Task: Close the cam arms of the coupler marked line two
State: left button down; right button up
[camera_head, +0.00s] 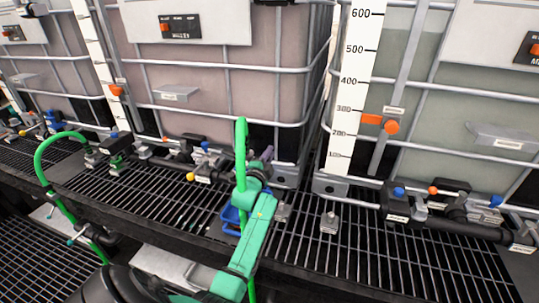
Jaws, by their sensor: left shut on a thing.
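My left arm comes up from the bottom in green. My left gripper (262,166) is at the grated shelf's back edge, in front of the pinkish tank. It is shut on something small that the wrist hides. A green hose (241,150) stands upright just left of the gripper. Another green hose (52,150) arches at the left to a fitting (116,142) on the shelf. Any coupler at my gripper is largely hidden, and I cannot read a line two mark. A black valve with a blue cap (397,203) sits at the right. My right gripper is not in view.
A blue container (231,218) sits behind my forearm. A small grey block (329,222) stands on the grated shelf (385,265). Caged tanks (285,90) with a level scale (355,90) close off the back. The grating at front right is clear.

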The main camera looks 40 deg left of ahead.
pick_arm(q)
jog(key=shift+s+a+r+n+p, duration=0.15)
jog(key=shift+a+r+n+p, duration=0.45)
jog(key=shift+n, duration=1.3)
jog(key=shift+s+a+r+n+p, duration=0.3)
jog(key=shift+n+p, duration=0.55)
jog(key=shift+n, duration=1.05)
jog(key=shift+s+a+r+n+p, duration=0.1)
jog(key=shift+a+r+n+p, duration=0.45)
jog(key=shift+n, duration=1.35)
jog(key=shift+d, duration=0.15)
jog(key=c, duration=0.9)
grip_release()
jog(key=shift+f, duration=0.1)
